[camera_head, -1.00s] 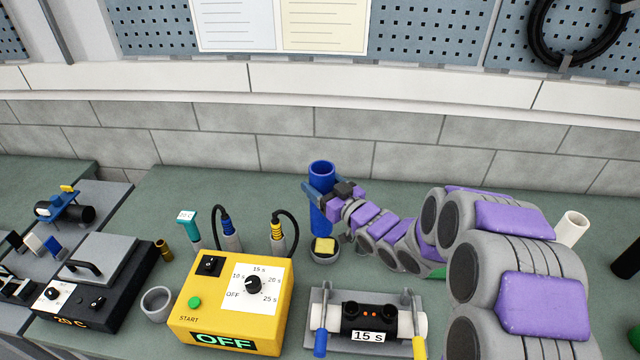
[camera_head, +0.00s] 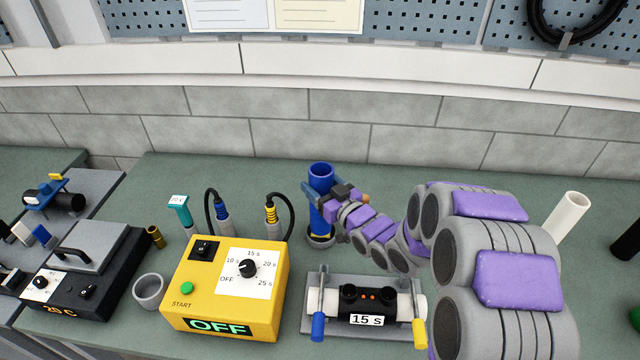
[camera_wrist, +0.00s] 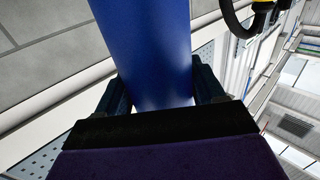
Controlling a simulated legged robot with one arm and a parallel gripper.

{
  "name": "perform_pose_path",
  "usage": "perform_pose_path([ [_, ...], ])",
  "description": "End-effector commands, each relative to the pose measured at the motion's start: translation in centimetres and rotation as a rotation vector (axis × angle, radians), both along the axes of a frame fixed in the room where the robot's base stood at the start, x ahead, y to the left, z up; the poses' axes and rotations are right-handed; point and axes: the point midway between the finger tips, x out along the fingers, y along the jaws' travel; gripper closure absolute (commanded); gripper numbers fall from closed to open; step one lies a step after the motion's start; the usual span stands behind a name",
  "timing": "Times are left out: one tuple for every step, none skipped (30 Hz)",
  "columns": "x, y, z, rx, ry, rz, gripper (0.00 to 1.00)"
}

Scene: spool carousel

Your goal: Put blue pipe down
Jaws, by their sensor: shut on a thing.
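The blue pipe (camera_head: 321,180) stands upright in the head view, behind the grey clamp fixture and to the right of the yellow box. My gripper (camera_head: 322,200) is shut around the pipe's middle from the right. The pipe's lower end is at a small dark round holder (camera_head: 320,241) on the green bench; I cannot tell whether it rests in it or hovers over it. In the wrist view the blue pipe (camera_wrist: 150,50) fills the space between my gripper's fingers (camera_wrist: 160,95).
The yellow timer box (camera_head: 225,290) reads OFF, with cables and plugs behind it. The grey clamp fixture (camera_head: 315,300) marked 15 s is in front. A white pipe (camera_head: 567,215) stands at the right. Green bench (camera_head: 270,175) is clear behind the pipe.

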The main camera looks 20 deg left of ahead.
Motion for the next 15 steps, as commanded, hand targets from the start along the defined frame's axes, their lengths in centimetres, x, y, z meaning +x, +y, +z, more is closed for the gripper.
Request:
perform_pose_path([
  [0.01,0.00,0.08,0.000,-0.001,0.000,1.00],
  [0.01,0.00,0.07,0.001,-0.001,0.000,1.00],
  [0.01,0.00,0.07,0.001,-0.001,0.000,1.00],
  [0.02,0.00,0.07,0.001,-0.001,0.000,1.00],
  [0.02,0.00,0.06,0.001,-0.001,0.000,1.00],
  [0.02,0.00,0.04,0.000,-0.001,0.000,1.00],
  [0.02,0.00,0.01,0.001,-0.001,0.000,1.00],
  [0.02,0.01,-0.03,0.001,-0.001,0.000,1.00],
  [0.03,0.00,-0.08,0.001,-0.001,0.000,1.00],
  [0.03,0.00,-0.13,0.001,-0.001,0.000,1.00],
  [0.03,0.00,-0.17,0.000,-0.001,0.000,1.00],
  [0.03,0.00,-0.26,0.001,-0.001,0.000,1.00],
  [0.03,0.00,-0.31,0.001,-0.001,0.000,1.00],
  [0.03,0.00,-0.36,0.001,-0.001,0.000,1.00],
  [0.03,0.00,-0.43,0.000,-0.001,0.000,1.00],
])
